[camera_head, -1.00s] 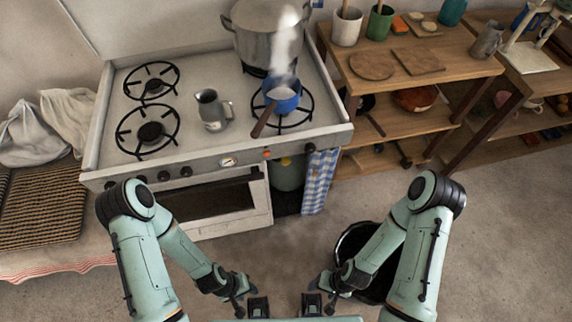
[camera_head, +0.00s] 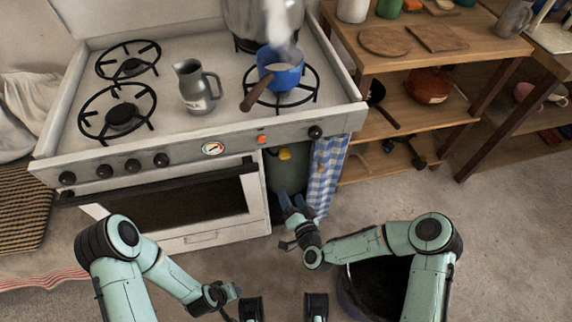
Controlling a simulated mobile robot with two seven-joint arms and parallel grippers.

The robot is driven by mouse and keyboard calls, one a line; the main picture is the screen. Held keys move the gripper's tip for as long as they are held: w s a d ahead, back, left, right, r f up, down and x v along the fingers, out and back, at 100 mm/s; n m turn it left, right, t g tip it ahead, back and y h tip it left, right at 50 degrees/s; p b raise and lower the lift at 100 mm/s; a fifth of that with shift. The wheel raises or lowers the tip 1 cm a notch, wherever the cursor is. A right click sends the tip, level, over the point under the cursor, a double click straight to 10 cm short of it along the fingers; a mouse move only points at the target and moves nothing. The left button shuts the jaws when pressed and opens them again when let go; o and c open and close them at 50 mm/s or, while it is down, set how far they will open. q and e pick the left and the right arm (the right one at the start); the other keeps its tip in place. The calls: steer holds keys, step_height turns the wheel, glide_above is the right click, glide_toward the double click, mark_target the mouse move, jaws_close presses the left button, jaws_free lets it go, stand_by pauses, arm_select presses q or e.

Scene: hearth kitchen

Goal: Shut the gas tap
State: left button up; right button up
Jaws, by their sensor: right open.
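The gas tap (camera_head: 285,153) is a small yellow knob on top of a green gas cylinder (camera_head: 284,180). The cylinder stands in the open bay under the stove's right end. My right gripper (camera_head: 291,201) is open and empty, its fingers pointing up toward the bay. It is in front of and below the tap, apart from it, and overlaps the cylinder's lower part in view. My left gripper (camera_head: 227,309) hangs low at the bottom edge; its fingers are too small and dark to read.
A blue checked curtain (camera_head: 326,172) hangs just right of the bay. The oven door handle (camera_head: 165,181) sticks out at left. A steaming blue saucepan (camera_head: 280,70) and a metal jug (camera_head: 197,88) stand on the stove. A dark round tub (camera_head: 385,285) sits on the floor.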

mark_target(287, 157)
steer(key=w+b, duration=0.1)
steer(key=w, duration=0.4)
steer(key=w+r+m+t+h+b, duration=0.1)
steer(key=w+b, duration=0.1)
steer(key=w, duration=0.3)
steer(key=w+a+t+b, duration=0.1)
steer(key=w+b, duration=0.1)
steer(key=w, duration=0.3)
steer(key=shift+w+a+r, duration=0.1)
steer(key=shift+w+r, duration=0.1)
steer(key=shift+r, duration=0.2)
arm_select(q)
steer(key=s+a+f+g, duration=0.1)
steer(key=s+f+g, duration=0.1)
steer(key=s+f, duration=0.4)
step_height(287, 157, down, 3)
steer(key=shift+s+a+r+n+g, duration=0.2)
steer(key=shift+a+n+g, duration=0.1)
steer(key=shift+a, duration=0.1)
arm_select(e)
steer(key=shift+w+a, duration=0.1)
steer(key=shift+w, duration=0.25)
arm_select(q)
steer(key=shift+w, duration=0.1)
arm_select(e)
steer(key=c, duration=1)
